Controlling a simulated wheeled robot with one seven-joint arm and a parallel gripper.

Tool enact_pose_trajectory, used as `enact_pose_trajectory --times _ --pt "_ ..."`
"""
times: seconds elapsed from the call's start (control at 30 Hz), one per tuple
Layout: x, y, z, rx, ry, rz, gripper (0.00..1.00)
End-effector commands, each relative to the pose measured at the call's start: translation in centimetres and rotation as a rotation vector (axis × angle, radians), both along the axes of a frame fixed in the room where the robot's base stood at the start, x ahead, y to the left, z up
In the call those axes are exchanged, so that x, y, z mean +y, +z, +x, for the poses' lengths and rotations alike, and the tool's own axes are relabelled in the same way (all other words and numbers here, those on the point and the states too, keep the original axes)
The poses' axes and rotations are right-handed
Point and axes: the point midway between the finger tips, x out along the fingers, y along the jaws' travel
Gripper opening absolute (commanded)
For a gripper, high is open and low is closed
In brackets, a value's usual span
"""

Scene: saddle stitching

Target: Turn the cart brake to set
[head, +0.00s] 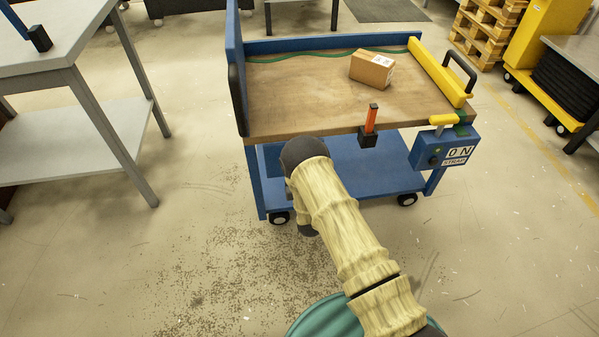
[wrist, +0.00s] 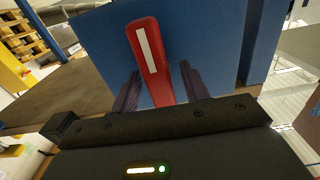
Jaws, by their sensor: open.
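A red lever with a white stripe (wrist: 152,55) stands in front of a blue panel (wrist: 95,40) in the wrist view; it looks like the brake handle. My gripper (wrist: 160,78) is open, one dark finger on each side of the lever. Contact between fingers and lever cannot be told. The lever's lower end is hidden behind the gripper body. In the head view the cart (head: 310,100) has a wooden deck and blue frame. My arm covers part of its front left, and my gripper and the red lever cannot be made out there.
An orange lever on a black block (head: 369,130) is at the cart's front edge. A yellow handle (head: 443,120) sits above a blue box marked ON and STRAP (head: 440,150). A cardboard box (head: 372,69) lies on the deck. A grey table (head: 60,70) stands left, with clear floor between.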

Motion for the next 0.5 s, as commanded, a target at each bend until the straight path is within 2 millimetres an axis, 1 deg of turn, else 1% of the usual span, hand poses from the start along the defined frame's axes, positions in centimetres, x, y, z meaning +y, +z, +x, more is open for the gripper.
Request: enact_pose_trajectory --times 0.17,0.27,0.5 --pt "-0.2 0.1 -0.8 0.001 -0.001 0.0 0.45" --pt "-0.5 0.1 -2.0 0.002 -0.001 -0.001 0.45" --pt "-1.5 0.1 -6.5 0.005 0.001 -0.002 0.45"
